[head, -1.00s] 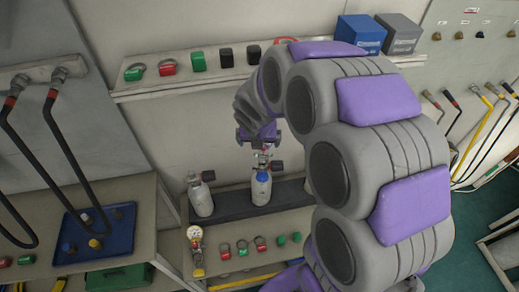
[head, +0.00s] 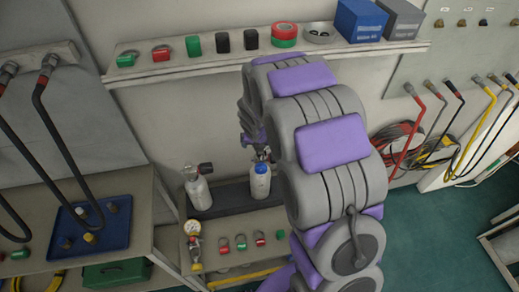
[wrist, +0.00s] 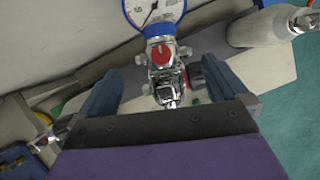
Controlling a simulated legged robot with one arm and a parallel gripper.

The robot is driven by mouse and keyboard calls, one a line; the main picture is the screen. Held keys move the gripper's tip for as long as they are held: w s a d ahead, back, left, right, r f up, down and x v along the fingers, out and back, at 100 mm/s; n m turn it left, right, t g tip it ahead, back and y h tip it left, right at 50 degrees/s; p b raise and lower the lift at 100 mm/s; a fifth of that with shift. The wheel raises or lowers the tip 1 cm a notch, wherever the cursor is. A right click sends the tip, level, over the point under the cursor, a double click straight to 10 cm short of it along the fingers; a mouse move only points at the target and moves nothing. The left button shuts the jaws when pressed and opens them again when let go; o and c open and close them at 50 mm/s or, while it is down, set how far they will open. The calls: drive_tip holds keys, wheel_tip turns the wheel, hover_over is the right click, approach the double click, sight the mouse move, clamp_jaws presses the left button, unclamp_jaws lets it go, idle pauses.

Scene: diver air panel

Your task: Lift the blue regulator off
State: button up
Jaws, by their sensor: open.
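The regulator with a blue-rimmed gauge and a red knob (wrist: 160,54) shows in the wrist view, its chrome body between the two fingers of my gripper (wrist: 164,75). My gripper is open, with a finger on each side of the body. I cannot tell whether either finger touches it. In the head view my gripper (head: 256,148) is at the top of the cylinder with the blue collar (head: 260,184), partly hidden by my arm. The regulator itself is mostly hidden there.
A second grey cylinder with a black-knobbed top (head: 199,189) stands left on the same dark stand (head: 228,198). A gauge regulator (head: 193,240) and several small red and green parts are on the bench in front. A wall shelf (head: 180,73) runs above.

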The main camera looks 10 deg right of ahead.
drive_tip(key=f, duration=0.1)
drive_tip(key=d+f, duration=0.1)
drive_tip(key=w+f, duration=0.1)
drive_tip(key=shift+d+b, duration=0.35)
drive_tip(key=shift+w+f, duration=0.2)
drive_tip(key=shift+f, duration=0.15)
drive_tip(key=shift+a, duration=0.75)
drive_tip(key=shift+c, duration=1)
drive_tip(key=shift+d, duration=0.65)
drive_tip(key=c, duration=0.6)
drive_tip(key=shift+a, duration=0.45)
drive_tip(key=c, duration=0.7)
drive_tip(key=shift+d, duration=0.15)
